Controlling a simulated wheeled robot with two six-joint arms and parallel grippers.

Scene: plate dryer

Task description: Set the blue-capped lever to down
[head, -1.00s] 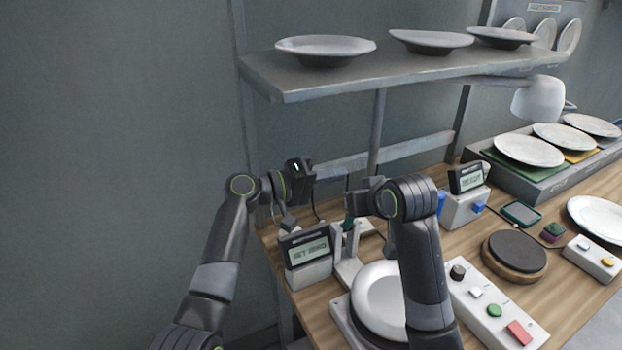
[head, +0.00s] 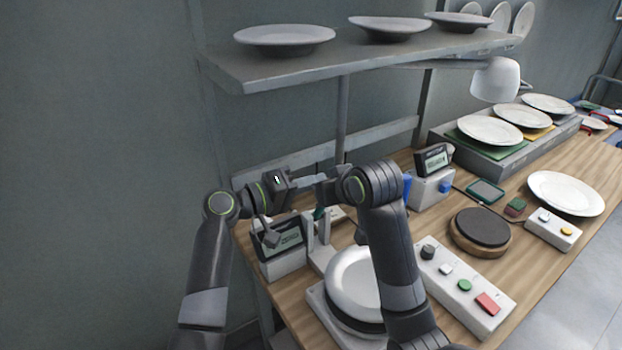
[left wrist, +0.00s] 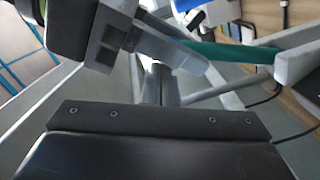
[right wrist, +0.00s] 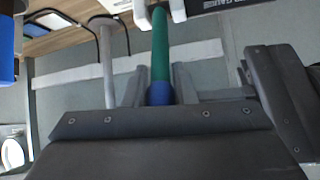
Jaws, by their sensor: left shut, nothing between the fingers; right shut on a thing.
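The lever shows in the right wrist view as a green shaft (right wrist: 160,45) with a blue cap (right wrist: 160,93). My right gripper (right wrist: 160,82) is shut on the capped end. In the head view a short piece of the green shaft (head: 319,213) shows between pale uprights; the cap is hidden there. A green bar (left wrist: 235,53), seemingly the same shaft, crosses the left wrist view. My left gripper (head: 312,181) is shut and empty, close beside the right gripper above the lever. I cannot tell whether the two grippers touch.
A plate (head: 352,283) lies on a device beside a display box (head: 283,250). A button panel (head: 468,290), a round dark pad (head: 482,228) and another display box (head: 430,188) stand to the right. A shelf (head: 300,75) with plates overhangs behind.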

